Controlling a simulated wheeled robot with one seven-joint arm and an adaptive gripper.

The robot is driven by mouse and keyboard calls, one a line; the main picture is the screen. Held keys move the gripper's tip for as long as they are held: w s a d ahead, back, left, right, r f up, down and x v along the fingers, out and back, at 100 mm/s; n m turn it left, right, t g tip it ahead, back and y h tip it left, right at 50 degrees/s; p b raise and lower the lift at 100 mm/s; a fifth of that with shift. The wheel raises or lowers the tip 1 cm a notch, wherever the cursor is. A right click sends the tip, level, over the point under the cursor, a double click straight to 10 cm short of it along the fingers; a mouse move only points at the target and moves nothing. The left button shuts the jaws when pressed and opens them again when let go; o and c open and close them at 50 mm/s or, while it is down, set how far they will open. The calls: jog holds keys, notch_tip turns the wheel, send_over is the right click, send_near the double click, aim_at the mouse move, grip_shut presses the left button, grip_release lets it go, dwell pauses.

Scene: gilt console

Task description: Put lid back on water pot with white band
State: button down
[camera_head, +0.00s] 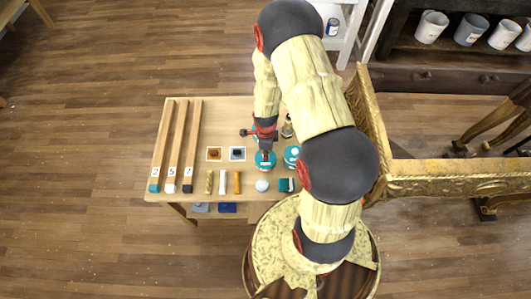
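My gripper (265,154) points down over the small wooden table, reaching in from the top right. Directly below its fingertips is a round teal piece (265,165). I cannot tell whether the fingers touch it or are closed on it. Just to the right is another round teal item (292,157) with white markings, partly hidden by my arm. Both are small in this view, so I cannot tell for sure which is the water pot with the white band and which is a lid.
The wooden table (213,132) also bears three long strips (170,140) at left, two cards (237,154) with small items, short sticks (222,182), a white ball (262,185) and a teal-and-white block (286,185). A gilt console (455,174) stands at right.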

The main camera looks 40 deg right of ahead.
jog(key=c, duration=1.6)
grip_release()
jog(key=shift+o, duration=1.1)
jog(key=o, duration=0.3)
jog(key=shift+r, duration=0.15)
jog(key=shift+r+p, duration=2.55)
jog(key=shift+r, duration=0.85)
jog(key=shift+c, duration=1.1)
grip_shut()
